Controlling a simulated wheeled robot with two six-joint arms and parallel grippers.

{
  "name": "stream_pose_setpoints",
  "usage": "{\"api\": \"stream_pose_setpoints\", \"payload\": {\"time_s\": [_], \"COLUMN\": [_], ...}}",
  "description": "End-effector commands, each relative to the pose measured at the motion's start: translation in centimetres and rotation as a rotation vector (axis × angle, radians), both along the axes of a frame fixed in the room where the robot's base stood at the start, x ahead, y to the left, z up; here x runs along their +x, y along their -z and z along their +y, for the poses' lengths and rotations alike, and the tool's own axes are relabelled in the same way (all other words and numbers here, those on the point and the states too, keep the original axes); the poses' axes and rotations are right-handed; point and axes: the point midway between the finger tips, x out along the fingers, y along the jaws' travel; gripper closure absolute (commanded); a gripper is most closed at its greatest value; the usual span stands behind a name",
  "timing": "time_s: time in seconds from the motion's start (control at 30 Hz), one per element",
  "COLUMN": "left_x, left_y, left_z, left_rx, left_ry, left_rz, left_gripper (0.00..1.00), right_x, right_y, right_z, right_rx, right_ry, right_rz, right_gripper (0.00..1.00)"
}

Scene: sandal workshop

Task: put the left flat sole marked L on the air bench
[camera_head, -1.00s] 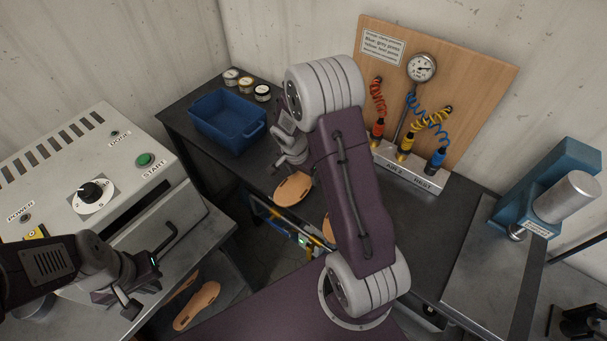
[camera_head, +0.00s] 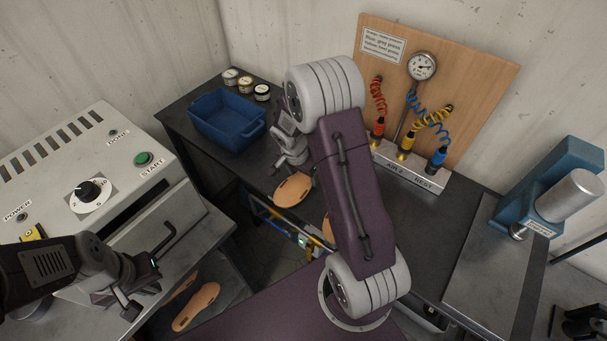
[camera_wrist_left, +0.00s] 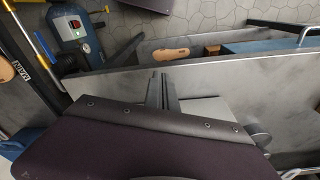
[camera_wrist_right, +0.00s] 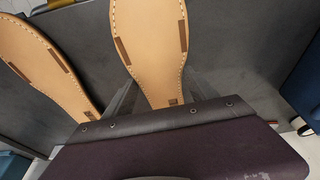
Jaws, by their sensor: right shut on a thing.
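My right gripper (camera_head: 288,160) is shut on the end of a tan flat sole (camera_head: 293,190), over the near edge of the dark air bench (camera_head: 262,176). In the right wrist view the held sole (camera_wrist_right: 150,45) has stitching and brown strips. I cannot read its small mark or tell whether it touches the bench. A second tan sole (camera_wrist_right: 45,70) lies beside it, mostly hidden behind my right arm in the head view. My left gripper (camera_head: 142,286) is beside the grey machine, with no sole in it; its finger gap is unclear.
A blue bin (camera_head: 228,120) and several small jars (camera_head: 246,84) stand at the bench's far left. Hoses and a gauge (camera_head: 422,67) are on a wooden board behind. A blue press (camera_head: 565,185) stands right. More soles (camera_head: 195,306) lie low beside the grey machine (camera_head: 100,180).

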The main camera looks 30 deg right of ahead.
Motion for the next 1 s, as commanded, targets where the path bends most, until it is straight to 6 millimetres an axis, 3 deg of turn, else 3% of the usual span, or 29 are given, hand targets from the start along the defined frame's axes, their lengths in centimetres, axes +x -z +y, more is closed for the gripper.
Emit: {"api": "stream_pose_setpoints", "payload": {"time_s": [0.2, 0.23, 0.3, 0.67, 1.0], "left_x": [0.0, 0.0, 0.0, 0.0, 0.0], "left_y": [0.3, 0.3, 0.2, 0.2, 0.2], "left_z": [0.0, 0.0, 0.0, 0.0, 0.0], "left_rx": [0.000, 0.000, 0.000, 0.000, 0.000], "left_ry": [0.000, 0.000, 0.000, 0.000, 0.000], "left_rz": [0.000, 0.000, 0.000, 0.000, 0.000], "left_gripper": [1.00, 1.00, 1.00, 1.00, 1.00], "right_x": [0.0, 0.0, 0.0, 0.0, -0.7], "right_y": [0.2, 0.2, 0.2, -0.2, -6.9], "right_z": [0.0, 0.0, 0.0, 0.1, 1.6], "right_rx": [0.000, 0.000, 0.000, 0.000, 0.000], "right_ry": [0.000, 0.000, 0.000, 0.000, -0.001], "right_rz": [-0.001, 0.000, 0.000, -0.001, -0.005], "right_gripper": [0.76, 0.29, 0.09, 0.09, 0.09]}}
